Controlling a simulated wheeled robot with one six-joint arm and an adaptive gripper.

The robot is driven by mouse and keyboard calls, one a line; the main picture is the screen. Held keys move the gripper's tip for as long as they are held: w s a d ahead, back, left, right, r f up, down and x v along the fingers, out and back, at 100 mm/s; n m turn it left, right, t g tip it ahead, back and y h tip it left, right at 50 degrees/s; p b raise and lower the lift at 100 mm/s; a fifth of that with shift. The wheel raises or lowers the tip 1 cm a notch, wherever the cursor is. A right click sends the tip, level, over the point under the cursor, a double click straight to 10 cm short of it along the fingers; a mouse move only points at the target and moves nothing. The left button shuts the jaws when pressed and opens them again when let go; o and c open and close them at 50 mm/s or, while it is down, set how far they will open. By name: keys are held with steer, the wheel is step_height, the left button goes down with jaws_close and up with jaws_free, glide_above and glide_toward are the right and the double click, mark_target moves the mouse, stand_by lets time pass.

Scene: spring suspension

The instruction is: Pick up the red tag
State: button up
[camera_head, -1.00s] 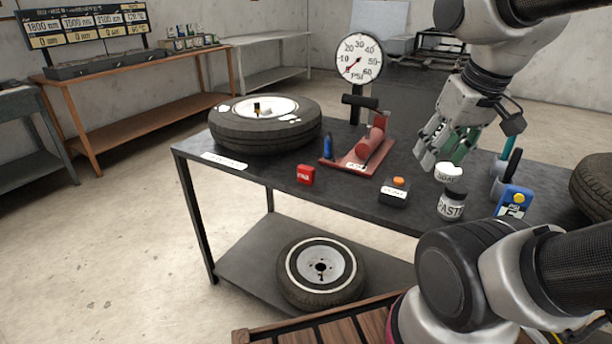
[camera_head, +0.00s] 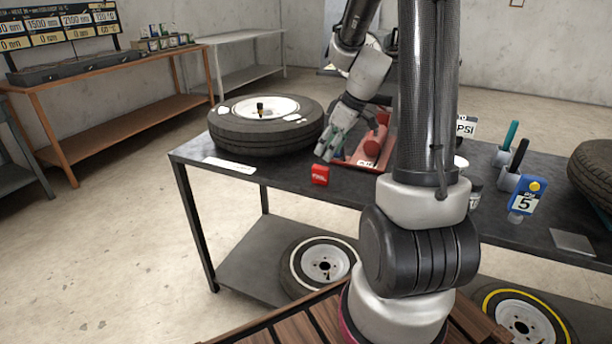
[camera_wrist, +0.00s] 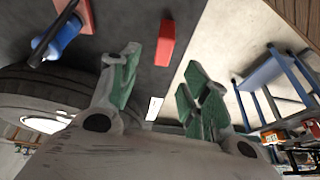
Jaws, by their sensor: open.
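The red tag (camera_head: 320,174) is a small red block with pale lettering on top. It sits near the front edge of the dark workbench (camera_head: 290,186), in front of the big tire. In the wrist view the red tag (camera_wrist: 165,43) shows between and beyond the spread fingers. My gripper (camera_head: 325,145) is open and empty, a little above and behind the tag in the head view. In the wrist view my gripper (camera_wrist: 160,85) has its green finger pads well apart. No finger touches the tag that I can see.
A large tire (camera_head: 265,125) lies left of the gripper. A red pump base (camera_head: 365,150) stands close on the right, and a blue bottle (camera_wrist: 66,32) shows in the wrist view. A white label strip (camera_head: 230,166) lies at the bench's left front. My arm hides the bench's middle.

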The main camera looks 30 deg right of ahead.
mark_target(321, 167)
steer(key=shift+n, duration=0.4)
steer(key=shift+w+f, duration=0.1)
steer(key=shift+f, duration=0.15)
steer(key=x, duration=0.5)
steer(key=s+x, duration=0.1)
steer(key=x, duration=0.1)
steer(key=shift+w+f, duration=0.1)
steer(key=shift+f, duration=0.2)
steer(key=c, duration=1)
